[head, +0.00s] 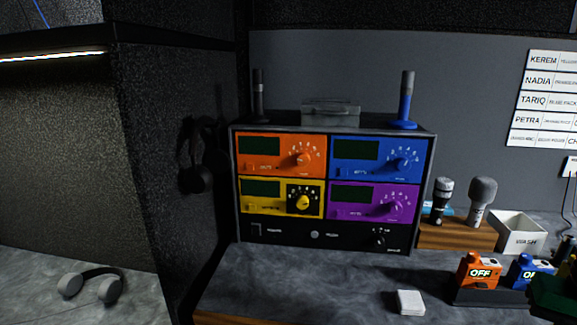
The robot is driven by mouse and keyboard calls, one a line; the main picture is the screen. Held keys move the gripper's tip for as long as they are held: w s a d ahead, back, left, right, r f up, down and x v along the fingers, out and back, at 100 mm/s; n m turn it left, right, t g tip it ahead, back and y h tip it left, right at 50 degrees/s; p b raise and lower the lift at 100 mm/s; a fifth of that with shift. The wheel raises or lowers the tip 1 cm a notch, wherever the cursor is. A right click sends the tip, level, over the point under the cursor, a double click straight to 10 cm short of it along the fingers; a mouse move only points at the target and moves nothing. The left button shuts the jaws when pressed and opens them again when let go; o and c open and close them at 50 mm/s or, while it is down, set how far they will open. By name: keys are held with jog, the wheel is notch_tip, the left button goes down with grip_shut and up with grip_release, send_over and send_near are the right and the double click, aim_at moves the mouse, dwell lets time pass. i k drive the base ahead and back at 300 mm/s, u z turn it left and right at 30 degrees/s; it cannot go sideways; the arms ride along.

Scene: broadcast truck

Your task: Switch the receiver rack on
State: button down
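The receiver rack (231,185) stands on the grey counter, facing me. It holds an orange receiver (280,154), a blue receiver (377,158), a yellow receiver (274,197) and a purple receiver (372,202). Each has a dark, blank display and a knob. The black bottom panel (345,240) carries a small part at its left (256,229), a pale round part in the middle (314,235) and a black knob (379,238) at its right. The labels are too small to read. My gripper is not recognisable in the head view.
A white pad (410,302) lies in front. Headphones (90,284) lie left. The counter before the rack is mostly clear.

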aim_at(256, 232)
jog(key=u, duration=1.65)
jog(key=k, duration=0.8)
jog(key=z, duration=0.75)
jog(key=i, duration=0.95)
jog(key=u, duration=0.05)
